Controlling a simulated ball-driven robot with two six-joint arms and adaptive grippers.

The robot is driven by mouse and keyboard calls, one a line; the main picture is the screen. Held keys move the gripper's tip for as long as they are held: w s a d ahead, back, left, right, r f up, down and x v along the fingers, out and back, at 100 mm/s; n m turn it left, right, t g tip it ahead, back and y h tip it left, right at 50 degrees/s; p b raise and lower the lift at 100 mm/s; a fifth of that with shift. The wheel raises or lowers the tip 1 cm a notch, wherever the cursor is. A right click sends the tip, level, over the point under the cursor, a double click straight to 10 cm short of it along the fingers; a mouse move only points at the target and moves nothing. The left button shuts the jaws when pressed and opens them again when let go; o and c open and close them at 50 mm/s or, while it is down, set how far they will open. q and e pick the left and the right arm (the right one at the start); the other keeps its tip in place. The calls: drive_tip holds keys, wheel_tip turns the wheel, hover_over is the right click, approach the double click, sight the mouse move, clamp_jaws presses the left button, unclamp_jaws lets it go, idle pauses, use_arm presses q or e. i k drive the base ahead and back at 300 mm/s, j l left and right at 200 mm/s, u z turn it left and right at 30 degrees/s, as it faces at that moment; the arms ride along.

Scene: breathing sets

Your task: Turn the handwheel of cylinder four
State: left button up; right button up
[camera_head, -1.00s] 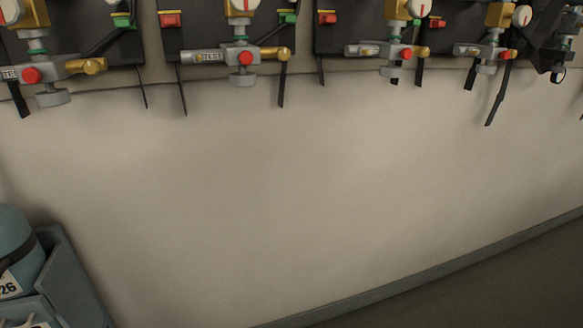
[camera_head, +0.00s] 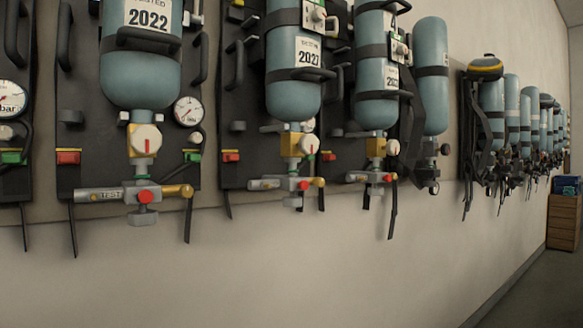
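Teal cylinders hang upright on dark wall plates. The nearest cylinder (camera_head: 140,80) is labelled 2022. A second cylinder (camera_head: 292,95) is labelled 2027, and a third cylinder (camera_head: 376,105) has a partly hidden label. Under the nearest one, a white round knob with a red mark (camera_head: 146,140) sits on a brass block. Similar white knobs show under the second (camera_head: 308,145) and third (camera_head: 392,147). A plainer cylinder (camera_head: 431,75) has a dark knob (camera_head: 445,150) beneath it. Neither gripper is in view.
More breathing sets (camera_head: 505,120) hang further along the wall to the right. A wooden drawer cabinet (camera_head: 564,220) stands at the far right. Black straps hang below the plates. The lower wall (camera_head: 300,270) is bare, and floor (camera_head: 535,295) shows at bottom right.

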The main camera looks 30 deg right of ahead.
sight(392, 147)
drive_tip(key=z, duration=1.5)
